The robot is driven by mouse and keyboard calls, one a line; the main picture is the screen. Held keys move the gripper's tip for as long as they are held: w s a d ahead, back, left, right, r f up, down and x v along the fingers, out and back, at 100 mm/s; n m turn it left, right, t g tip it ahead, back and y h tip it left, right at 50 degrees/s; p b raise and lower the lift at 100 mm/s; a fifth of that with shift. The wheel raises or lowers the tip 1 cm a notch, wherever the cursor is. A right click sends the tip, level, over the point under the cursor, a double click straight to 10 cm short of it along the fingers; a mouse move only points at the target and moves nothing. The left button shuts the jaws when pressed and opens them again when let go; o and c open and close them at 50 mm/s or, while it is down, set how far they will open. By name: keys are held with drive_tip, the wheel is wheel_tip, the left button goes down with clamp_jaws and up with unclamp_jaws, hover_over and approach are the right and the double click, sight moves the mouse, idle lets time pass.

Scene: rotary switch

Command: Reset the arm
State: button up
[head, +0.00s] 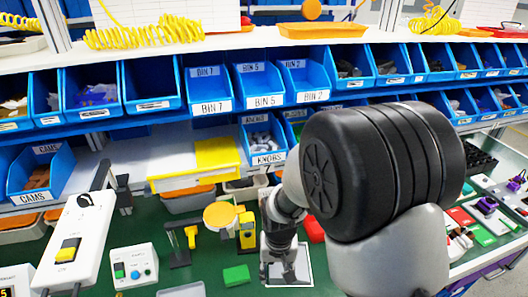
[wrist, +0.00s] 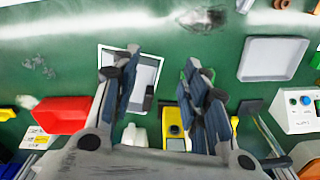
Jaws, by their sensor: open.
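My gripper (head: 283,258) hangs over the green worktop in the head view, below my large black-and-grey arm joint. In the wrist view the two fingers of my gripper (wrist: 161,68) stand apart with nothing held between them. A framed white panel (wrist: 146,72) lies on the worktop beneath and partly behind the left finger. A white box with a yellow switch (head: 68,249) stands at the left in the head view. A small white control box (head: 134,267) with green and blue controls sits right of it; it shows at the right edge of the wrist view (wrist: 300,101).
Blue bins (head: 209,92) line the shelf behind the worktop. A yellow upright device (head: 247,231) and a green block (head: 237,275) stand left of my gripper. A red bin (wrist: 62,113) and a grey tray (wrist: 272,58) flank my fingers in the wrist view.

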drive_tip(key=s+d+r+t+b, duration=0.1)
drive_tip(key=s+d+r, duration=0.15)
drive_tip(key=r, duration=0.45)
drive_tip(key=s+d+r+t+b, duration=0.15)
drive_tip(key=d+r, duration=0.25)
drive_tip(key=r, duration=0.4)
drive_tip(key=s+d+r+t, duration=0.1)
drive_tip(key=s+d+r, duration=0.1)
drive_tip(key=s, duration=0.4)
drive_tip(key=s+d+r, duration=0.2)
drive_tip(key=s+r, duration=0.1)
drive_tip(key=s, duration=0.3)
drive_tip(key=shift+s+d+r+t, duration=0.2)
drive_tip(key=shift+s+t, duration=0.05)
drive_tip(key=shift+t, duration=0.1)
